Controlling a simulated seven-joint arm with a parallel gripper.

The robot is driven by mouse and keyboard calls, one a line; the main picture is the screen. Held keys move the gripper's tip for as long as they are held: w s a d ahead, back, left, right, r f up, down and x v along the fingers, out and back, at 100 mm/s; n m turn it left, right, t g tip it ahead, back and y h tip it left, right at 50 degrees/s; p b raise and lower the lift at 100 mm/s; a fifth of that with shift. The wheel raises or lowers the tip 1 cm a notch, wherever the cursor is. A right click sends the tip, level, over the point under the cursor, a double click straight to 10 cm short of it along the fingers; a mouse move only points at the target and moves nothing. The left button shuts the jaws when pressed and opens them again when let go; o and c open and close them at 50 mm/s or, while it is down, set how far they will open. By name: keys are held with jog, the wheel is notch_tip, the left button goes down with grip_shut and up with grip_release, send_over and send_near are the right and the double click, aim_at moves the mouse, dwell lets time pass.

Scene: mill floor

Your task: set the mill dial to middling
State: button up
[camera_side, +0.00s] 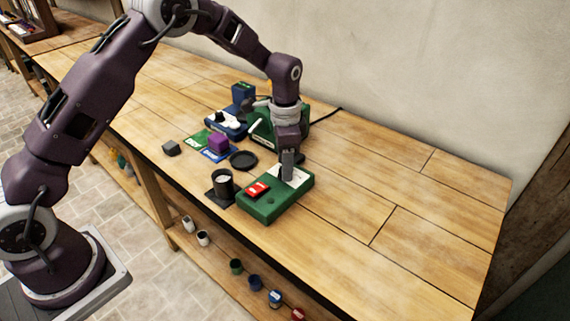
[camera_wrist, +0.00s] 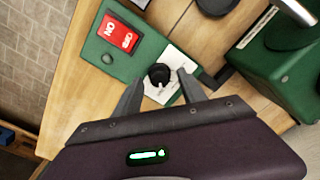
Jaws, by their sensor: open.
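The mill dial is a black knob (camera_wrist: 159,75) on a white plate (camera_wrist: 182,61) set in a green control box (camera_wrist: 122,55). The box also shows in the side view (camera_side: 262,211), near the table's front edge. My gripper (camera_wrist: 160,77) is open, with one finger on each side of the knob in the wrist view. Whether the fingers touch the knob, I cannot tell. In the side view my gripper (camera_side: 287,177) points down at the plate and hides the knob. The plate's markings are too small to read, so the dial's setting is unclear.
A red rocker switch (camera_side: 258,189) marked ON and a small round green button (camera_wrist: 107,58) sit on the box. A dark cup (camera_side: 222,183), a black disc (camera_side: 243,159) and a green machine (camera_side: 262,127) stand nearby. The table's right side is clear.

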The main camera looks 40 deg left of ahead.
jog(key=shift+f, duration=0.4)
grip_shut()
jog(key=shift+n, duration=0.3)
jog(key=n, duration=0.4)
jog(key=shift+r, duration=0.1)
jog(key=shift+n, duration=2.6)
jog(key=shift+w, duration=0.1)
grip_release()
